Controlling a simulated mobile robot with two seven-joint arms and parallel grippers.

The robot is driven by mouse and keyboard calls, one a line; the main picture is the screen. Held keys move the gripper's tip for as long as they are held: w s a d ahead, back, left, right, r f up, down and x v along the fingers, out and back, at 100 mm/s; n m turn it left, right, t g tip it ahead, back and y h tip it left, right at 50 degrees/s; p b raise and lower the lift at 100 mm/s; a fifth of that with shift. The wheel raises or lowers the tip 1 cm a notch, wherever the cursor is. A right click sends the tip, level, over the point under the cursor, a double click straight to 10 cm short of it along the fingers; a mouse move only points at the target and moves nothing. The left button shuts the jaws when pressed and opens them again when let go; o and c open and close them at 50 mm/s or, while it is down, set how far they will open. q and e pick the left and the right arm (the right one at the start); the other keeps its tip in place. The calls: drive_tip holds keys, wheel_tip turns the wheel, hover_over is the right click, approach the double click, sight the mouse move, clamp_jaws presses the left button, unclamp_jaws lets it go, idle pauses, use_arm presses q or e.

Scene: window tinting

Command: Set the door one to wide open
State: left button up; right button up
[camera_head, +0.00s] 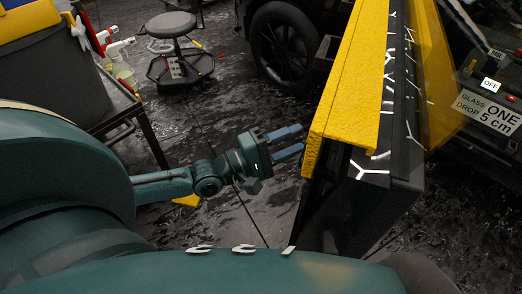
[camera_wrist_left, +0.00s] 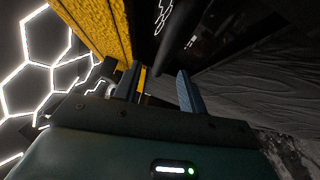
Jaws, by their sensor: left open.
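A door-like panel stands at the right of the head view; I take it as door one (camera_head: 352,85). It has a thick yellow padded edge and a dark body below, and stands out at an angle from the dark car. My left gripper (camera_head: 300,140) is open, its two blue-grey fingers pointing right at the near end of the panel. Its fingertips look very close to the yellow edge; I cannot tell whether they touch. In the left wrist view, the yellow strip (camera_wrist_left: 96,28) runs beyond the spread fingers (camera_wrist_left: 158,72). My right gripper is out of view.
A sign (camera_head: 488,112) reading "GLASS DROP ONE 5 cm" and a small OFF label (camera_head: 491,84) are at right. A wheeled stool (camera_head: 172,26) and a cart with bottles (camera_head: 122,100) stand at left.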

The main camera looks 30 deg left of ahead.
use_arm(q)
drive_tip(key=v, duration=0.9)
drive_tip(key=shift+s+a, duration=0.15)
drive_tip(key=shift+a, duration=0.05)
